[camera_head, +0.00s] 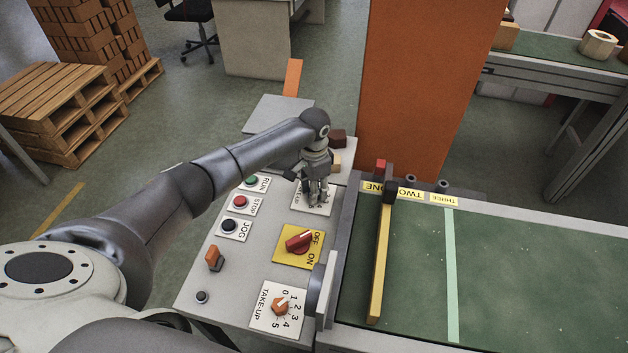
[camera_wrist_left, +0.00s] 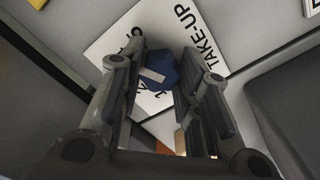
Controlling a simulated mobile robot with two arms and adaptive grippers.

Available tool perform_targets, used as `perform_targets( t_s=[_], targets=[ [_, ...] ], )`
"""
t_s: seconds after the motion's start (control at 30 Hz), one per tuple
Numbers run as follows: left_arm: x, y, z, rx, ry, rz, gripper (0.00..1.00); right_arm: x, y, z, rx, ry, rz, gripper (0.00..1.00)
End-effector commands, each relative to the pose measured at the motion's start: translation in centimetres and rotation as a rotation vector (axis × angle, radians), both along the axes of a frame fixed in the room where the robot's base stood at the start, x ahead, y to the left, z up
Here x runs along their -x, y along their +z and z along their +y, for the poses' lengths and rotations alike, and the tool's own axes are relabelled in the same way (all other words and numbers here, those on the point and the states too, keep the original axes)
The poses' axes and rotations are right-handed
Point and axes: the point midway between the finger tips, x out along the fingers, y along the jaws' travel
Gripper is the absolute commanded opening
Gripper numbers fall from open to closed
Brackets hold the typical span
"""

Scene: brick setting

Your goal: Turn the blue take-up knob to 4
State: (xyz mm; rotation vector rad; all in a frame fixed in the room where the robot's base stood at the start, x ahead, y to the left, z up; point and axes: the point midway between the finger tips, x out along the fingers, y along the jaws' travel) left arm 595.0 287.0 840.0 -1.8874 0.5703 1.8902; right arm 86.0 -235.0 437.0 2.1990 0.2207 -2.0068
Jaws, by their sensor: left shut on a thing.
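The blue take-up knob (camera_wrist_left: 160,70) sits on a white plate (camera_wrist_left: 115,42) lettered TAKE-UP in the left wrist view. A pale pointer bar marks its top, and fingers cover much of the scale, so I cannot tell its setting. My left gripper (camera_wrist_left: 159,88) has its fingers on both sides of the knob and is shut on it. In the head view my left gripper (camera_head: 316,200) points down at the plate on the upper right of the panel and hides the knob. My right gripper is not in view.
The grey panel (camera_head: 190,285) also holds an orange TAKE-UP knob (camera_head: 281,307), a red OFF/ON switch (camera_head: 299,242) and RUN, STOP and JOG buttons. A green conveyor (camera_head: 520,275) with a yellow bar (camera_head: 380,265) lies right. An orange pillar (camera_head: 425,90) stands behind.

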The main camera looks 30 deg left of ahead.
Motion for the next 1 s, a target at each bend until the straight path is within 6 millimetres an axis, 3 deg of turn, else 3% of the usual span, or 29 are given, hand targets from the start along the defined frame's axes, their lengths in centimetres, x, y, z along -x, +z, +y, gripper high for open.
perform_targets(
  t_s=[0.03, 0.3, 0.83, 0.87, 1.0],
  targets=[
    [0.0, 0.4, -0.1, 0.002, 0.027, 0.0, 0.07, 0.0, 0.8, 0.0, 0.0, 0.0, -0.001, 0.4],
    [0.0, 0.2, -0.1, 0.0, 0.133, -0.001, 0.07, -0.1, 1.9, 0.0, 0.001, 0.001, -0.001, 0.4],
    [-0.1, 0.0, 0.0, -0.001, 0.159, -0.003, 0.07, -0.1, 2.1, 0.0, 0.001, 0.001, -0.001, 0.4],
    [-0.1, 0.0, 0.0, -0.001, 0.159, -0.003, 0.33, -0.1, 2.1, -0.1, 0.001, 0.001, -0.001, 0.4],
    [-0.1, 0.0, 0.0, 0.0, 0.159, -0.002, 0.51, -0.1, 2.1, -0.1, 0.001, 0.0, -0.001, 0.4]
  ],
)
